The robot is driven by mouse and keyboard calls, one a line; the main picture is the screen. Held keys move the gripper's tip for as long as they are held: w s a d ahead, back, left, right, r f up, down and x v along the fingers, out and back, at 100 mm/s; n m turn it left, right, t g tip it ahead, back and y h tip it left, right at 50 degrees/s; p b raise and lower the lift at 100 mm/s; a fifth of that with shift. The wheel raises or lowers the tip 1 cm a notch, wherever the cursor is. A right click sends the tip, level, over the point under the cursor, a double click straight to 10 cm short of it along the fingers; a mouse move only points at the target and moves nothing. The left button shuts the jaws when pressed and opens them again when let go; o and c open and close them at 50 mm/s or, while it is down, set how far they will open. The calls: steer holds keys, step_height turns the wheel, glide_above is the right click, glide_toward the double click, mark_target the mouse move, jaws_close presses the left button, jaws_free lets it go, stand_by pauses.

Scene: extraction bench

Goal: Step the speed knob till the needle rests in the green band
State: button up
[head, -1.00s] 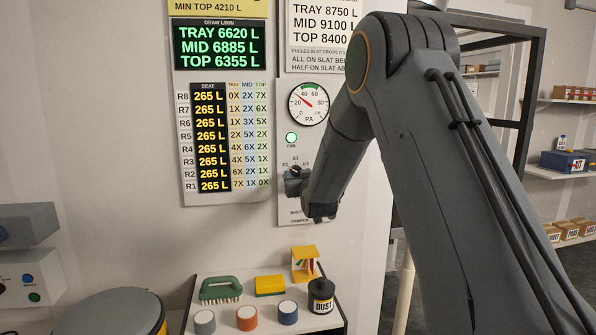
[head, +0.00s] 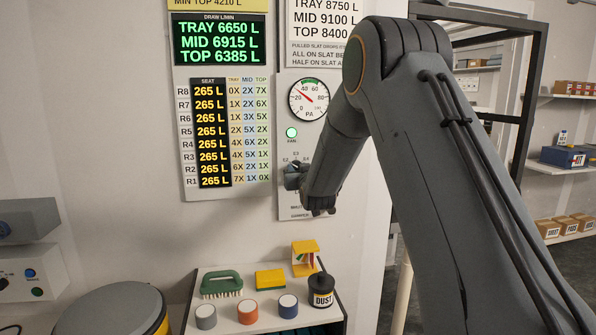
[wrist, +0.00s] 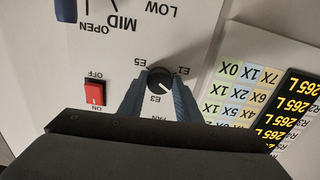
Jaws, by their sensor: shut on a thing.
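The speed knob (wrist: 160,79) is a round black dial with a white mark, ringed by E labels, in the wrist view. My gripper (wrist: 160,77) is shut on it, with one blue-grey finger at each side. In the head view my gripper (head: 294,177) is at the panel and hides most of the knob. The round PA gauge (head: 309,100) is above it. Its red needle points up and left, on the low side of the green band (head: 310,82) at the top of the dial.
A lit green fan lamp (head: 292,132) sits between gauge and knob. A red OFF/ON switch (wrist: 95,92) is beside the knob. The draw display (head: 219,42) is left of the gauge. A shelf below holds a green brush (head: 221,284) and a dust bottle (head: 322,291).

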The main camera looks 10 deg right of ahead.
steer(key=m+b, duration=0.2)
steer(key=b, duration=0.1)
steer(key=m+b, duration=0.2)
steer(key=b, duration=0.1)
steer(key=shift+f+m, duration=0.2)
steer(key=shift+m, duration=0.2)
steer(key=m+b, duration=0.3)
steer(key=shift+a+r, duration=0.1)
steer(key=shift+r+m+b, duration=0.1)
steer(key=shift+m+b, duration=1.5)
steer(key=shift+m, duration=0.2)
steer(key=o, duration=1.1)
steer(key=shift+c, duration=0.2)
